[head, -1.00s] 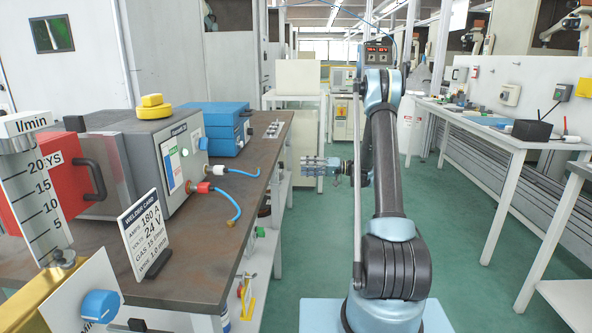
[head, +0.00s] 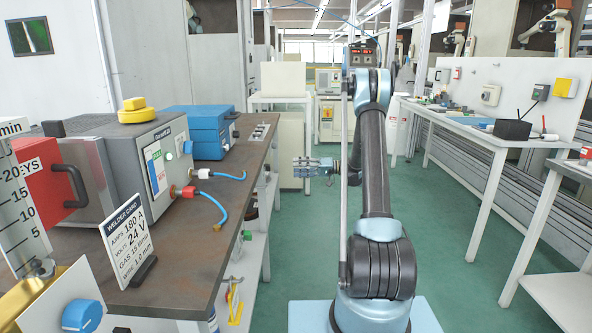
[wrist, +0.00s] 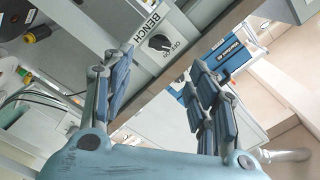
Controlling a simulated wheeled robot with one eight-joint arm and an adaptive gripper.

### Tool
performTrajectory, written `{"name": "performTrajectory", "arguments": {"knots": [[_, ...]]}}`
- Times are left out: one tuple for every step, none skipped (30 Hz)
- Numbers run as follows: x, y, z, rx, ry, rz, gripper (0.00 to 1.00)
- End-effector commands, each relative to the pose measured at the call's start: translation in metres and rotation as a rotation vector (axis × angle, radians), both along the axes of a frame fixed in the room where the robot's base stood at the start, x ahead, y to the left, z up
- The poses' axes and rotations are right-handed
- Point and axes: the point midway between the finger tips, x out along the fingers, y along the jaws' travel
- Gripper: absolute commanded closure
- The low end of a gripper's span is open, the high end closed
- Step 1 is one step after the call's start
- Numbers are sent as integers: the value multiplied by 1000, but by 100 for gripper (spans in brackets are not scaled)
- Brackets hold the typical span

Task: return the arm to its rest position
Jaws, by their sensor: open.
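My arm (head: 374,180) stands upright in the aisle, its upper links folded at the top. My gripper (head: 305,167) hangs out to the left of the arm, over the floor between the bench and the arm. In the wrist view my gripper (wrist: 162,95) shows two blue padded fingers well apart with nothing between them. A bench switch panel (wrist: 160,42) with a black knob lies beyond the fingertips, apart from them.
The brown-topped bench (head: 185,255) on the left carries a grey welder box (head: 150,160), a blue box (head: 200,130) and a welder card (head: 127,240). A white table (head: 500,140) runs along the right. Green floor is clear around my arm.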

Motion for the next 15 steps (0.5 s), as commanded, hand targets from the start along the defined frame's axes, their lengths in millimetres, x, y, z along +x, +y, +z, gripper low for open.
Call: {"name": "performTrajectory", "arguments": {"knots": [[-4,2,6,-18,8,-1,47],[-7,3,10,-29,14,-3,47],[-11,4,15,-50,23,-5,47],[-15,6,20,-65,30,-7,47],[-18,7,24,-83,37,-8,47],[-24,8,29,-106,47,-11,47],[-28,9,34,-123,54,-14,47],[-32,10,37,-141,63,-16,47],[-37,11,42,-163,72,-21,47],[-42,12,46,-181,78,-24,47],[-46,12,50,-198,85,-26,47],[-53,13,54,-221,95,-31,47],[-58,13,57,-238,102,-34,47],[-63,14,60,-255,109,-37,47],[-69,14,64,-277,116,-42,47]]}}
